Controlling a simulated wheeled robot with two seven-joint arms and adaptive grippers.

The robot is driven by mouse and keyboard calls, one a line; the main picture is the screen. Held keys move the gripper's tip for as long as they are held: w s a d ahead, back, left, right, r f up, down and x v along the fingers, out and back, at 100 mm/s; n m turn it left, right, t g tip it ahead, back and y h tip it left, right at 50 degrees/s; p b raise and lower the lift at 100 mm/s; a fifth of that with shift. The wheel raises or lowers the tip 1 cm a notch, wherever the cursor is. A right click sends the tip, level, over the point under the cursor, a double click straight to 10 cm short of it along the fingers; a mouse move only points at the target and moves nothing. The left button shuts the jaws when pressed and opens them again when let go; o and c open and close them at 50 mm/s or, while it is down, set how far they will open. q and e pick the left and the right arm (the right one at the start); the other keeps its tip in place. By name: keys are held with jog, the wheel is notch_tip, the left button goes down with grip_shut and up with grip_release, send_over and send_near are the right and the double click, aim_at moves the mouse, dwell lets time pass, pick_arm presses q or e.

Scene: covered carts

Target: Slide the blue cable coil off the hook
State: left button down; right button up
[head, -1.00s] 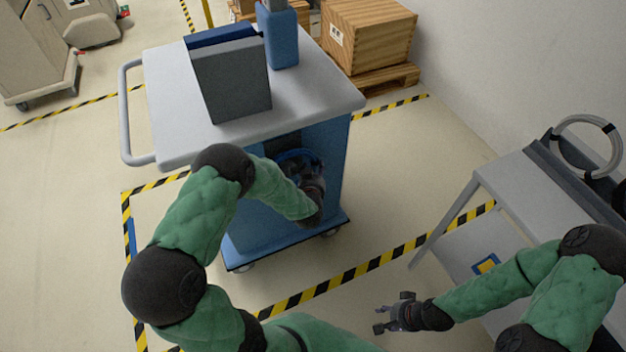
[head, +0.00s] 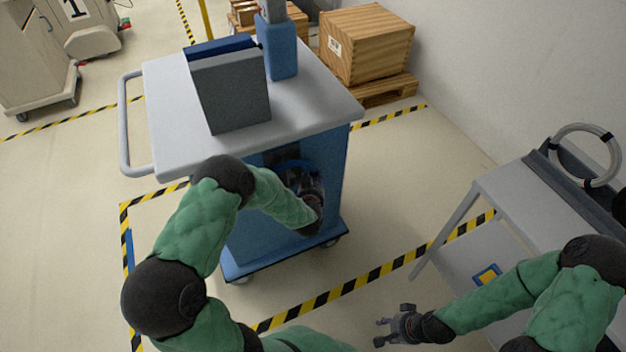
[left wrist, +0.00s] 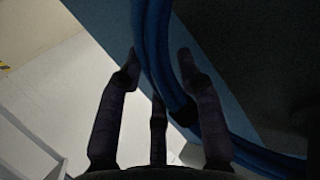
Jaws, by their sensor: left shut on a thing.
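The blue cable coil (head: 294,164) hangs at the upper side of the blue cart (head: 262,232), mostly hidden behind my left gripper in the head view. My left gripper (head: 300,180) is shut on the coil. In the left wrist view, the coil's blue strands (left wrist: 152,50) run between the dark fingers of my left gripper (left wrist: 158,75), with a black tie around them lower down. I cannot make out the hook in either view. My right gripper (head: 382,327) is open and empty over the floor at the lower right.
A grey table (head: 530,195) with a grey cable coil (head: 585,128) stands at the right. A wooden crate (head: 365,45) sits behind the cart.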

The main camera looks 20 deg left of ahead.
pick_arm(q)
jog(key=shift+r, duration=0.2)
jog(key=shift+r+p, duration=0.45)
jog(key=shift+r, duration=0.05)
jog(key=s+d+p, duration=0.2)
jog(key=s+d, duration=0.4)
jog(key=d, duration=0.1)
jog(key=shift+s+d, duration=0.25)
jog(key=shift+d, duration=0.05)
dwell(0.9)
